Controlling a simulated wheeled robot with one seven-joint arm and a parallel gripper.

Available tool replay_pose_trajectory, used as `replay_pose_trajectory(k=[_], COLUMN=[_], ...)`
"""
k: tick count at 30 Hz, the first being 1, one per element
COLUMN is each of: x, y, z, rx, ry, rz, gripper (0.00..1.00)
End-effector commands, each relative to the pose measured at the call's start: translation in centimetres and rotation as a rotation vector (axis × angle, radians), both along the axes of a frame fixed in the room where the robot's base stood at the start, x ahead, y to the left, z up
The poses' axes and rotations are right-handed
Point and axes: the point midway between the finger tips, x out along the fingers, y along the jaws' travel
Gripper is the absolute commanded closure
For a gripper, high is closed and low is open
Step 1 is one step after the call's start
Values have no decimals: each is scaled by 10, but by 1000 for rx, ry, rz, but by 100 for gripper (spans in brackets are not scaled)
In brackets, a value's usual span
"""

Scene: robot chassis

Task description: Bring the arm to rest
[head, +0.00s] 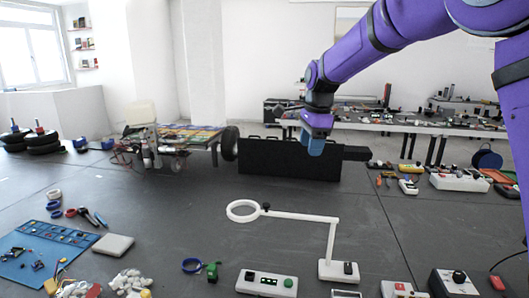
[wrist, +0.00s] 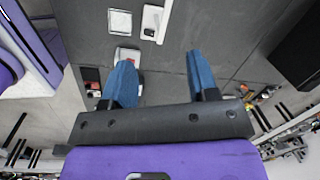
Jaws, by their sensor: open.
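My purple arm (head: 360,58) reaches in from the upper right in the head view and bends down at its wrist. My gripper (head: 314,150) hangs above the floor, in front of the black case in the picture. In the wrist view my gripper's two blue fingers (wrist: 162,72) stand well apart. Only bare grey floor shows between them, so the gripper is open and empty.
A white ring-headed lamp (head: 290,215) stands on the floor below. A white box with a green button (head: 267,283), a blue mat (head: 40,250) and a black case (head: 265,160) are around it. A cluttered table (head: 400,127) stands behind. Grey floor at mid-left is clear.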

Motion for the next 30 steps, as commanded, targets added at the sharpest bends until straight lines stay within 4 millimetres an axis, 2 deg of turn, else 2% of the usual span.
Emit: replay_pose_trajectory(k=[1,6,15,22,30], x=[-13,-59,-150,-225,-310], y=[-14,-52,-107,-138,-162], z=[13,45,78,84,71], rx=[6,3,-48,-129,-268], ry=[-19,-81,-197,-280,-352], rz=[39,210,515,750,1023], gripper=[46,46,46,46,46])
